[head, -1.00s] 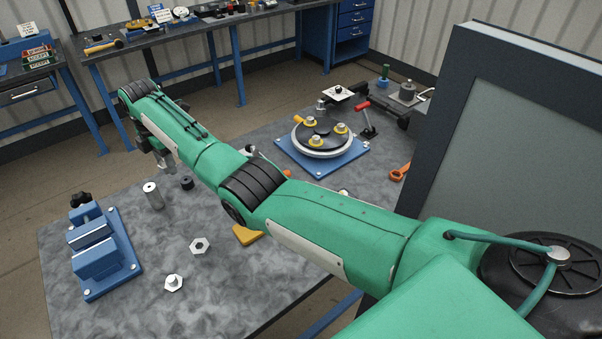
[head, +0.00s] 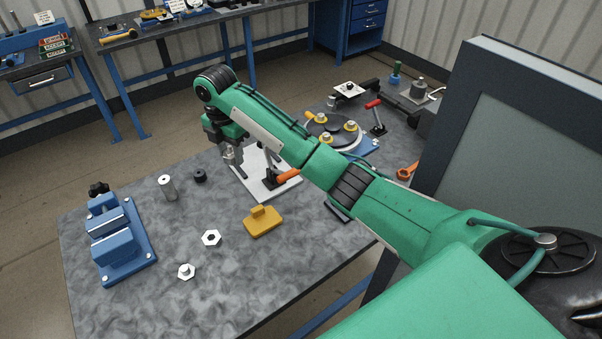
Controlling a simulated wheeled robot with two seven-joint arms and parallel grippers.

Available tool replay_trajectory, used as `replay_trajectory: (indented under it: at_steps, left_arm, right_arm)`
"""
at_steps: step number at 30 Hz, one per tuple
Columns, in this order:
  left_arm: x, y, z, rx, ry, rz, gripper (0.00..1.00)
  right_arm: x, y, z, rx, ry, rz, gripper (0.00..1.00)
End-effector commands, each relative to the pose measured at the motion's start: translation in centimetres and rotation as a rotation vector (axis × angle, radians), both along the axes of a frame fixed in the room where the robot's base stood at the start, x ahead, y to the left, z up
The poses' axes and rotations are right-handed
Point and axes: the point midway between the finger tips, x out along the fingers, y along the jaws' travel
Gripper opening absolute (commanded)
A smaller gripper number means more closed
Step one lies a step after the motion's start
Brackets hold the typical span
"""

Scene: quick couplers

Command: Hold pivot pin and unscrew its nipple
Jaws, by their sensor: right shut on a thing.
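An upright silver cylinder (head: 168,187) with a dark hole in its top stands on the table; it looks like the pivot pin. My right gripper (head: 232,158) points down near the left edge of a white plate, to the right of the silver cylinder and apart from it. It is shut on a small grey metal part, too small and too dark to tell whether it is the nipple. My left gripper is not in view.
The blue vise (head: 118,238) stands at the table's left. A black ring (head: 199,176), hex nut (head: 211,238), flanged nut (head: 186,271) and yellow block (head: 262,222) lie nearby. The white plate (head: 262,187) carries an orange-handled clamp (head: 287,176). A round fixture (head: 335,130) stands behind my arm.

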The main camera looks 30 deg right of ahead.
Motion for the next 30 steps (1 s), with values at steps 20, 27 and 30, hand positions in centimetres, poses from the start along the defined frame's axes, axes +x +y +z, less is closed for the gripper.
replay_trajectory:
  at_steps: [20,27,30]
  left_arm:
    - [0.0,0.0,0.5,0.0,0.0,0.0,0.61]
    - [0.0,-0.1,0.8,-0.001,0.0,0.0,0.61]
    - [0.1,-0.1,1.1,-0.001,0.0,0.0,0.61]
  right_arm:
    - [-0.2,0.0,-13.0,0.0,0.004,0.002,0.14]
    - [-0.2,0.0,-15.8,0.001,0.0,0.003,0.14]
    - [-0.2,0.0,-17.0,0.0,0.002,0.003,0.14]
